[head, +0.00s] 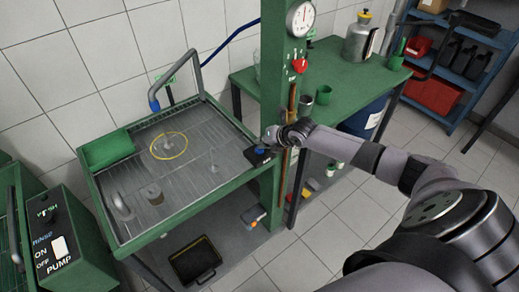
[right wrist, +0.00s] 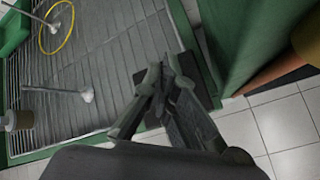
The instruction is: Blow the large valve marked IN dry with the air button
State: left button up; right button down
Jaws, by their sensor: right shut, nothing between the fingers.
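A grey valve (head: 169,144) lies on the grating inside a yellow ring; it also shows in the right wrist view (right wrist: 53,28). A second valve (head: 213,166) lies to its right, also in the right wrist view (right wrist: 88,95). I cannot read an IN mark on either. A black box with a blue button (head: 260,151) sits on the tray's right rim. My right gripper (head: 270,138) is shut and empty, close above the button; I cannot tell whether it touches. In the right wrist view its fingers (right wrist: 160,82) hide the button. My left gripper is out of view.
The green-rimmed wash tray (head: 180,226) also holds a small cylinder (head: 153,194). A green post (head: 272,75) rises beside my right gripper. A pump control box (head: 70,235) stands at the left.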

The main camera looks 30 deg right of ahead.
jog(key=shift+f+b, duration=0.3)
jog(key=shift+f, duration=0.1)
jog(key=shift+r, duration=0.15)
dwell(0.4)
jog(key=shift+r+p, duration=0.7)
jog(key=shift+r, duration=0.15)
jog(key=shift+r+p, duration=1.95)
jog(key=shift+r, duration=0.65)
jog(key=shift+f, duration=0.1)
